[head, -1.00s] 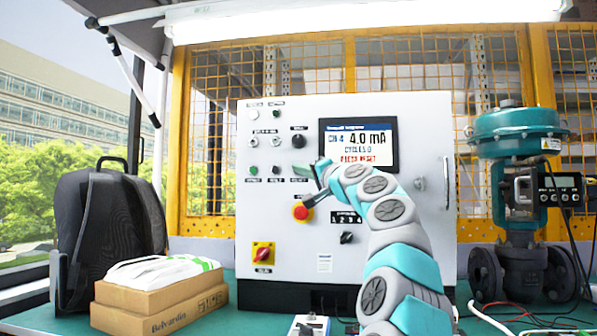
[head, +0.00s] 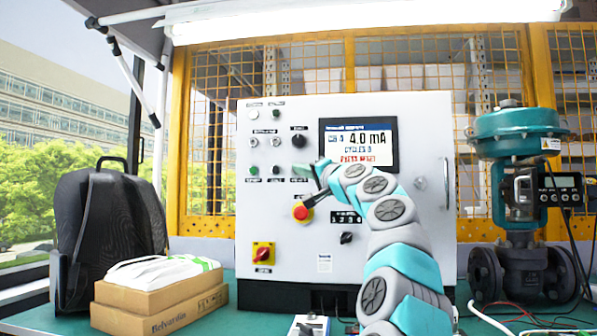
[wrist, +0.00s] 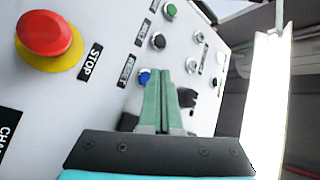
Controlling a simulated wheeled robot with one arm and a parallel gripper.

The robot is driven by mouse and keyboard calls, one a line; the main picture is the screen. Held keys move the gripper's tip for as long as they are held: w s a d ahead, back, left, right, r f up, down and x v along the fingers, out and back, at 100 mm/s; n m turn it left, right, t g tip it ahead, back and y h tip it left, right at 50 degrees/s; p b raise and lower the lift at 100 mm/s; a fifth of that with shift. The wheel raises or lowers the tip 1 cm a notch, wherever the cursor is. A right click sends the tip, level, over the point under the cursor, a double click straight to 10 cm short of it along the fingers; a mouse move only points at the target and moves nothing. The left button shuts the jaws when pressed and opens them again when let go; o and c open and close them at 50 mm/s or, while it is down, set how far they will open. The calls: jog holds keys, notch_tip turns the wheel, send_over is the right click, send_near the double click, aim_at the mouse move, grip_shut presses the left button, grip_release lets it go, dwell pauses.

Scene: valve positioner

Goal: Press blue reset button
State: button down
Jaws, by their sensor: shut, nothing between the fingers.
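The blue reset button (wrist: 144,76) shows in the wrist view on the white panel, just left of my fingertips and partly covered by the left finger. A label reading RESET is beside it. My gripper (wrist: 159,73) has its two green fingers shut together with nothing between them. In the head view my gripper (head: 302,172) is at the panel's middle row of buttons and hides the blue button. Whether the fingertips touch the panel or the button cannot be told.
The control panel (head: 375,270) has a red stop button (head: 302,213) just below my gripper, a dark knob (head: 298,140) above it and a screen (head: 358,146) reading 4.0 mA to the right. A green button (head: 254,170) is to the left. A valve (head: 518,200) stands at the right.

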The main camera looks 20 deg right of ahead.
jog(key=shift+w+d, duration=0.1)
jog(key=shift+w+d+p, duration=0.15)
jog(key=shift+w+p, duration=0.1)
jog(key=shift+p, duration=0.15)
jog(key=shift+w+d+p, duration=0.2)
jog(key=shift+w+p, duration=0.1)
dwell(0.7)
dwell(0.3)
jog(key=shift+s+a+b, duration=0.4)
jog(key=shift+s+b, duration=0.2)
jog(key=shift+s, duration=0.1)
